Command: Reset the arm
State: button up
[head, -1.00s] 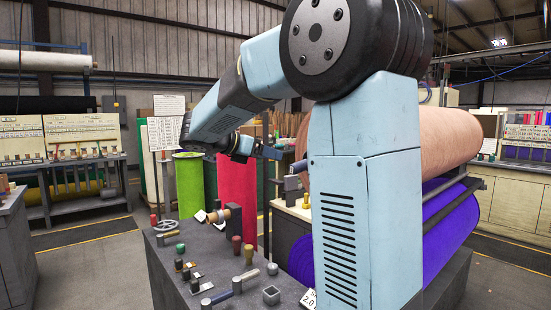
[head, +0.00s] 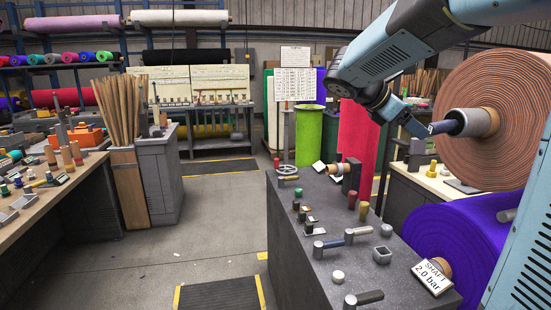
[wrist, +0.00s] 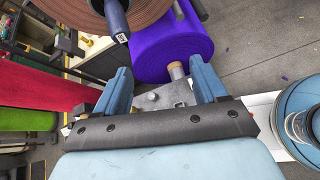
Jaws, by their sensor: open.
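My arm comes in from the right edge of the head view, light blue and black, reaching left and then down. My gripper (head: 424,129) is at its end, in front of the brown roll (head: 497,117) and left of its grey shaft end. The wrist view shows my gripper (wrist: 162,82) from behind: two blue fingers stand wide apart with nothing held between them. The purple roll (wrist: 172,45) lies farther off.
A dark counter (head: 307,245) with several knobs, handles and a pressure sign (head: 433,277) stands below my arm. Red (head: 357,150) and green (head: 308,135) rolls stand behind it. A workbench (head: 50,190) is at left.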

jog(key=s+a+f+m+t+y, duration=0.1)
jog(key=s+a+f+m+y, duration=0.2)
jog(key=s, duration=0.4)
jog(key=s+a+f+m+t+y, duration=0.1)
jog(key=s+a+f+m+y, duration=0.2)
jog(key=s+m, duration=0.3)
jog(key=s+a+f+m+t+y, duration=0.1)
jog(key=s+a+f+m+y, duration=0.3)
jog(key=s+m, duration=0.3)
jog(key=shift+s+f+m+t+y, duration=0.3)
jog(key=shift+s+f+m+y, duration=0.1)
jog(key=shift+f+y, duration=0.4)
